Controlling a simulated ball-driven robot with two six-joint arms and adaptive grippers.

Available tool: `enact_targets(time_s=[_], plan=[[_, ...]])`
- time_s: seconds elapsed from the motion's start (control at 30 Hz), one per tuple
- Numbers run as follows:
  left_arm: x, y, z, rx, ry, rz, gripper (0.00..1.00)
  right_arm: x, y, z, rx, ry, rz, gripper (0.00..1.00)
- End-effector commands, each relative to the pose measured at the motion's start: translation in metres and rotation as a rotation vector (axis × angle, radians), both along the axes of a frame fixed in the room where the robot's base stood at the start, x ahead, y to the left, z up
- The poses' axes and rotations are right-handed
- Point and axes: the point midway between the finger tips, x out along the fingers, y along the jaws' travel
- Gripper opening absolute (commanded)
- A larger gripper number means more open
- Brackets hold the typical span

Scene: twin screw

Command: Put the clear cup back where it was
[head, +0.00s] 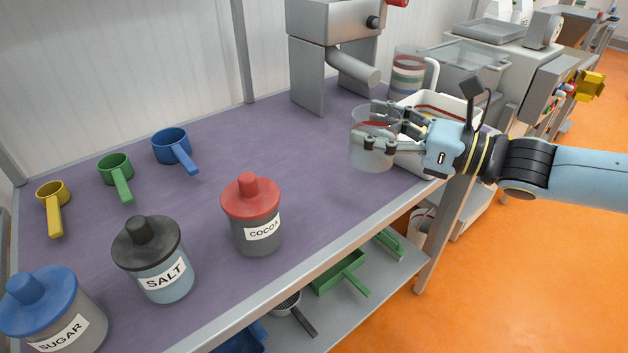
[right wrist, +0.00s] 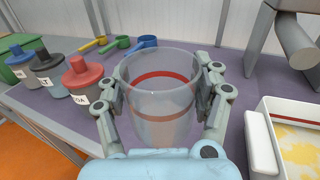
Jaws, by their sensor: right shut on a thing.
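The clear cup (head: 373,142) is see-through and looks upright and empty. My right gripper (head: 377,128) comes in from the right and is shut around the cup's sides. In the right wrist view the cup (right wrist: 158,95) sits between the two fingers of the gripper (right wrist: 163,108), with a red band and a brownish band showing on it or through it. The cup is over the right part of the purple table top (head: 290,128); whether its base touches the table I cannot tell. My left gripper is not in view.
A white tub (head: 440,104) with yellowish contents stands right of the cup, by a striped jug (head: 408,76). Cocoa (head: 252,212), salt (head: 153,258) and sugar (head: 52,310) jars line the front. Yellow (head: 53,206), green (head: 117,178) and blue (head: 174,149) scoops lie behind. The table's middle is clear.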

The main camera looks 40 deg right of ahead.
Motion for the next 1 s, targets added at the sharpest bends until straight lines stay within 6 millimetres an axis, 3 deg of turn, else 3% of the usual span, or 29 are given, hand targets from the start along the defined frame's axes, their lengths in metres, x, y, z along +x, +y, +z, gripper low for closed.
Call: enact_targets(time_s=[0.03,0.3,0.53,0.8,1.0], plan=[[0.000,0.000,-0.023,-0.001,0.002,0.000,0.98,0.008,0.005,-0.016,0.000,-0.003,0.002,0.27],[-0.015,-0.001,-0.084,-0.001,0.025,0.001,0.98,0.044,0.023,-0.041,0.000,-0.004,0.000,0.27],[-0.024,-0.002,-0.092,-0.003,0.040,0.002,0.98,0.064,0.033,-0.047,0.002,-0.001,-0.004,0.27],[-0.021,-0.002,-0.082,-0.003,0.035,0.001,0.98,0.083,0.043,-0.056,0.002,-0.001,-0.002,0.27],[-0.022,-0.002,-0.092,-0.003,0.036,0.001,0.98,0.084,0.044,-0.087,0.004,0.004,-0.002,0.27]])
